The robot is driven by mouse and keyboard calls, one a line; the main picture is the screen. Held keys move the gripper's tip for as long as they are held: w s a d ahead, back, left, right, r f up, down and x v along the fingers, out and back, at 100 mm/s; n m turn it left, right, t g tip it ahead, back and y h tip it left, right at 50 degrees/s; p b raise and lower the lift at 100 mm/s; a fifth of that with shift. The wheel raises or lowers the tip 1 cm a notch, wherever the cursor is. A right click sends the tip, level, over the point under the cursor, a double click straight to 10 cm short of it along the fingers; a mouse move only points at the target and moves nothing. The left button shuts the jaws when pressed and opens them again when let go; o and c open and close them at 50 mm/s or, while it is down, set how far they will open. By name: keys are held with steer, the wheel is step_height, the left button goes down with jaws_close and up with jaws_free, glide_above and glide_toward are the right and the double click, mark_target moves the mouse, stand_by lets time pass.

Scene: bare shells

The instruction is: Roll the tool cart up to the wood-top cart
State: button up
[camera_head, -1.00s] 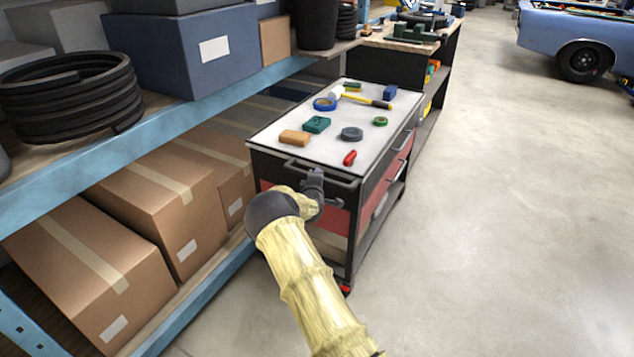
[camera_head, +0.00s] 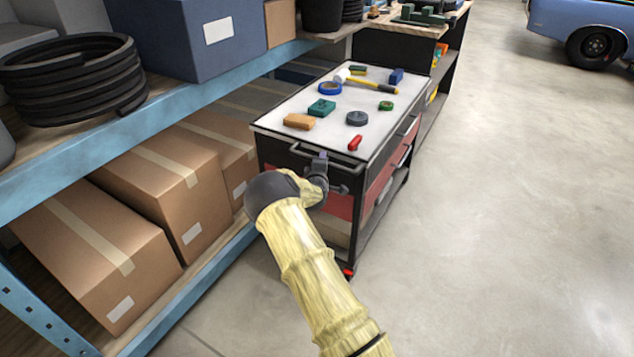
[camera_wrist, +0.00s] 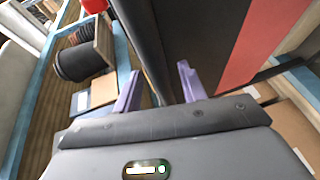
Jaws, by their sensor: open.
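The tool cart (camera_head: 285,128) has a pale top, a black body and red drawers. It stands beside the shelving with its handle bar (camera_head: 345,161) at the near end. My gripper (camera_head: 320,163) is at that handle, near its middle. In the wrist view, the lilac fingers of my gripper (camera_wrist: 159,72) are apart, with a dark bar, apparently the handle, running between them. I cannot tell whether either finger touches it. The wood-top cart (camera_head: 443,20), with dark sides, stands just beyond the tool cart's far end. Any gap between the carts is hard to judge.
Several tools and small blocks lie on the tool cart's top. Blue shelving (camera_head: 190,101) with cardboard boxes (camera_head: 95,245) and a black coil (camera_head: 75,85) lines the left. Open concrete floor (camera_head: 510,220) lies to the right. A blue car (camera_head: 575,22) is at the far right.

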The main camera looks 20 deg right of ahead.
steer(key=p+v, duration=0.1)
steer(key=v, duration=1.4)
steer(key=shift+s+r+p, duration=0.2)
steer(key=shift+s+p, duration=0.05)
steer(key=shift+p, duration=0.05)
steer(key=s+a+r+m+g+y, duration=0.2)
steer(key=s+r+m+g, duration=0.15)
steer(key=s, duration=0.75)
steer(key=s+a+r+m+g+y, duration=0.2)
steer(key=s+m+g, duration=0.25)
steer(key=s, duration=0.55)
steer(key=s+a+r+m+g+y, duration=0.2)
steer(key=s+m+g+y, duration=0.15)
steer(key=s, duration=0.75)
step_height(320, 180, up, 24)
steer(key=p, duration=2.4)
steer(key=shift+r+m+h, duration=0.2)
steer(key=shift+m+h, duration=0.25)
